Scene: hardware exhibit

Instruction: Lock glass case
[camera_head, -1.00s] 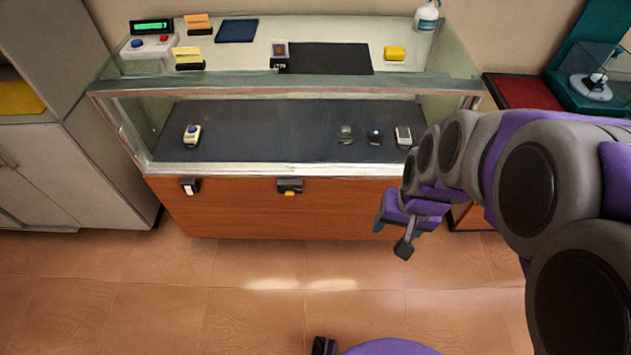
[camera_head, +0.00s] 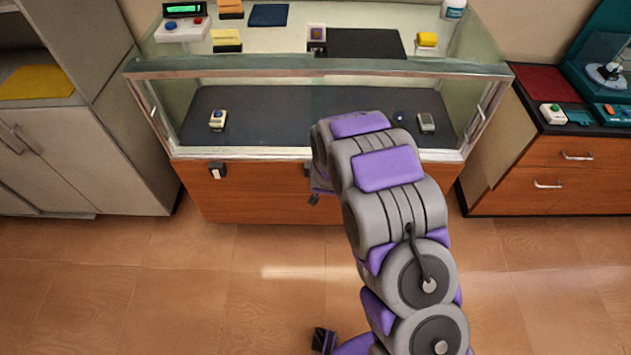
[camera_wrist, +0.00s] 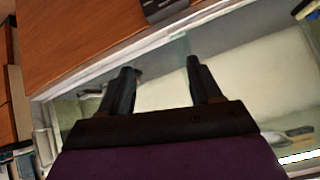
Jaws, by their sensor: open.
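The glass case (camera_head: 300,68) stands ahead of me on a brown wooden base (camera_head: 260,200). In the wrist view, its pale metal frame (camera_wrist: 130,48) runs across between the wood panel and the glass. A dark lock-like fitting (camera_wrist: 163,8) on the wood shows at the top edge of that view, cut off. In the head view my arm hides most of that middle fitting (camera_head: 307,169). My gripper (camera_wrist: 163,75) is open and empty, its two black fingers apart in front of the glass. In the head view it is mostly hidden behind my arm.
A small fitting with a white part (camera_head: 217,171) is on the left of the wood panel. Small devices (camera_head: 218,120) lie inside the case. A grey cabinet (camera_head: 75,150) stands left and a drawer unit (camera_head: 550,170) right. The floor in front is clear.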

